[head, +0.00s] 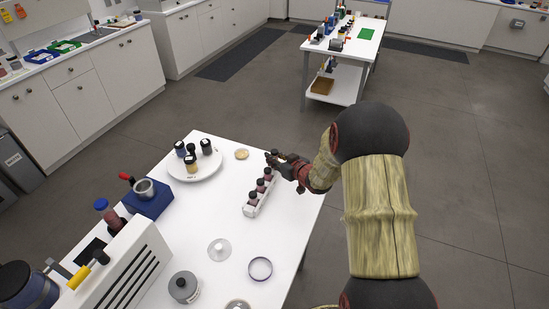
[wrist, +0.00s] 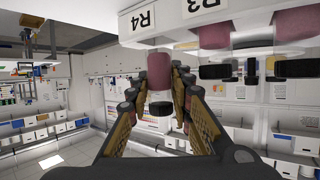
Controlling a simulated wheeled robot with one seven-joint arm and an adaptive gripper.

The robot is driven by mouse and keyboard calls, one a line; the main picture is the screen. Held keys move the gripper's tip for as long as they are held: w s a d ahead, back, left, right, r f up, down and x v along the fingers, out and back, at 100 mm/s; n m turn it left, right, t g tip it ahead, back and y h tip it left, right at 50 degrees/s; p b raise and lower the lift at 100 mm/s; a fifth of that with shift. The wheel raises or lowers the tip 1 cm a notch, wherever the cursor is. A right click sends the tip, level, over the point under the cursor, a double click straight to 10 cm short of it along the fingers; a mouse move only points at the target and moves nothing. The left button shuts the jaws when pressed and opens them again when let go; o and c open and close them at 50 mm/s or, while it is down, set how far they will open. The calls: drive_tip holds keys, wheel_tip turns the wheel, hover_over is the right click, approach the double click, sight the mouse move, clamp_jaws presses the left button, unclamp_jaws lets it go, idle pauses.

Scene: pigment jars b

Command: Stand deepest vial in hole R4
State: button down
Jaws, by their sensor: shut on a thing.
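The white rack (head: 258,199) stands on the white table, with several dark-capped vials (head: 260,184) in a row. In the wrist view, which looks upside down, the rack (wrist: 180,22) carries the labels R4 and R3. My gripper (head: 277,158) is at the far end of the rack. It is shut on a vial with dusky pink contents (wrist: 158,72) and a black cap, in line with the R4 label. The vial looks upright relative to the rack. Whether its base is inside hole R4 or just above it I cannot tell. Neighbouring pink vials (wrist: 213,36) stand beside it.
A white round plate (head: 207,174) with several jars stands left of the rack, and a tan disc (head: 241,154) lies near the gripper. A blue block (head: 150,203) with a metal cup, a clear funnel (head: 219,249) and a glass dish (head: 260,268) are nearer.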

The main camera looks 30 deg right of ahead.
drive_tip(key=shift+f+b, duration=0.7)
drive_tip(key=shift+f, duration=0.35)
drive_tip(key=c, duration=1.5)
unclamp_jaws()
drive_tip(key=shift+s+f, duration=0.1)
drive_tip(key=shift+f, duration=0.05)
drive_tip(key=v, duration=1.2)
drive_tip(key=shift+r, duration=0.2)
drive_tip(key=shift+d, duration=0.1)
